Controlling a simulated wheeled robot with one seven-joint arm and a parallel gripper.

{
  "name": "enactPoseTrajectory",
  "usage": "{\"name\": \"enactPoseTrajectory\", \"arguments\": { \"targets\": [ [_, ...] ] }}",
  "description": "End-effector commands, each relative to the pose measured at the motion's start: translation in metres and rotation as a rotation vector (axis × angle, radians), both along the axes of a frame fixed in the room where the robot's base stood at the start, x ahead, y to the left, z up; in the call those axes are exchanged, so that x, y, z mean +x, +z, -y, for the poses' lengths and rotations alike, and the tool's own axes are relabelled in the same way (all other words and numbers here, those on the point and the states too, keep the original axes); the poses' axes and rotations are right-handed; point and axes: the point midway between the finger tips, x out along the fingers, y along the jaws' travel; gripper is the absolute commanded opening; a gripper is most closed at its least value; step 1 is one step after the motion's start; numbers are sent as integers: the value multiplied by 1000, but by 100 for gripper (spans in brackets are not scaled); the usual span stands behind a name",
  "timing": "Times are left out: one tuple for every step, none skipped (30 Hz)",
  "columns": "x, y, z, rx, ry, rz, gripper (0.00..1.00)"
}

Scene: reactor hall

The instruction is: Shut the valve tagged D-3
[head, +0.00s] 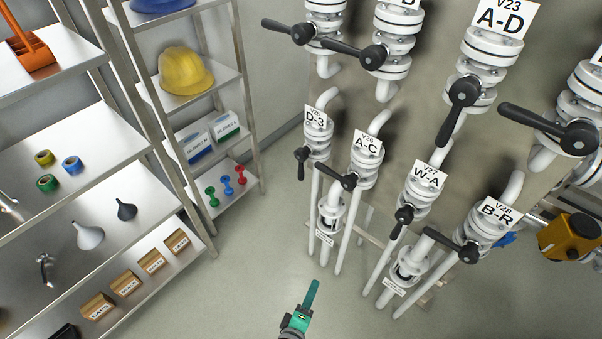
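The valve tagged D-3 (318,147) is a white flanged valve on a white pipe, left of the valve tagged A-C. Its white tag (316,118) also reads V25. Its black lever handle (301,163) points downward, roughly along the pipe. My gripper (311,293), teal and dark, is low in the picture, below the valve and well apart from it. It points up and slightly right. Its fingers overlap in this view, so I cannot tell their opening. Nothing is visibly held.
Close neighbours are the valves tagged A-C (366,168), W-A (421,200) and B-R (482,228), with black levers. More valves stand above. Metal shelves (110,190) with tools and boxes fill the left. Floor between shelves and pipes (255,245) is clear.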

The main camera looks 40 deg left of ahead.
Motion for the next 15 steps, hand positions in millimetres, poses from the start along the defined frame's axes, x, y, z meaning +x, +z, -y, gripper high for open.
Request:
{"name": "enactPoseTrajectory", "arguments": {
  "targets": [
    [18, -1, -17, -93, 46, 33, 36],
    [27, -2, -26, -154, 72, 51, 36],
    [38, -2, -38, -236, 104, 76, 36],
    [47, -2, -46, -298, 125, 95, 36],
    [56, -1, -55, -358, 148, 117, 36],
    [67, 1, -67, -440, 175, 145, 36],
    [76, 4, -76, -503, 192, 169, 36],
    [85, 7, -85, -565, 211, 191, 36],
    [96, 12, -98, -647, 231, 223, 36],
    [105, 18, -107, -708, 245, 249, 36],
    [113, 23, -116, -771, 257, 274, 36],
    [124, 31, -129, -854, 271, 308, 36],
    [131, 38, -139, -915, 278, 336, 36],
    [139, 46, -148, -977, 284, 361, 36],
    [148, 56, -161, -1058, 290, 395, 36]
  ]
}}
